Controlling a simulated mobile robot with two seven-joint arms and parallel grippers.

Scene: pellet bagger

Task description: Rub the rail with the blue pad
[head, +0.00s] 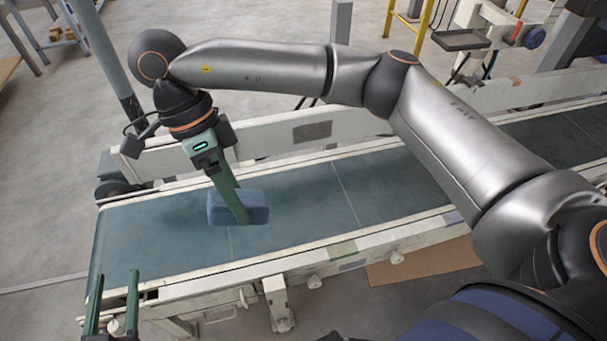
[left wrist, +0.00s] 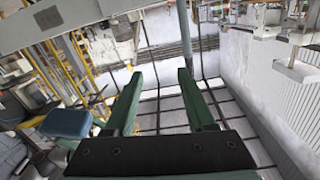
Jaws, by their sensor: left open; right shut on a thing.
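The blue pad (head: 254,208) is a block over the left part of the conveyor belt. My right gripper (head: 238,205) is shut on it, its green fingers reaching down across the pad. Whether the pad touches the belt I cannot tell. The near white rail (head: 300,258) runs along the belt's front edge, apart from the pad in the head view. A far rail (head: 275,136) runs behind the belt. My left gripper (head: 112,290) is open and empty by the conveyor's near left end. Its spread fingers show in the left wrist view (left wrist: 164,100), with a blue block (left wrist: 66,122), likely the pad, at left.
The dark belt (head: 300,200) is bare around the pad. A grey post (head: 105,60) stands behind the conveyor's left end. My right arm crosses over the belt. Brown cardboard (head: 425,262) lies on the floor in front. A yellow frame (head: 425,25) stands behind.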

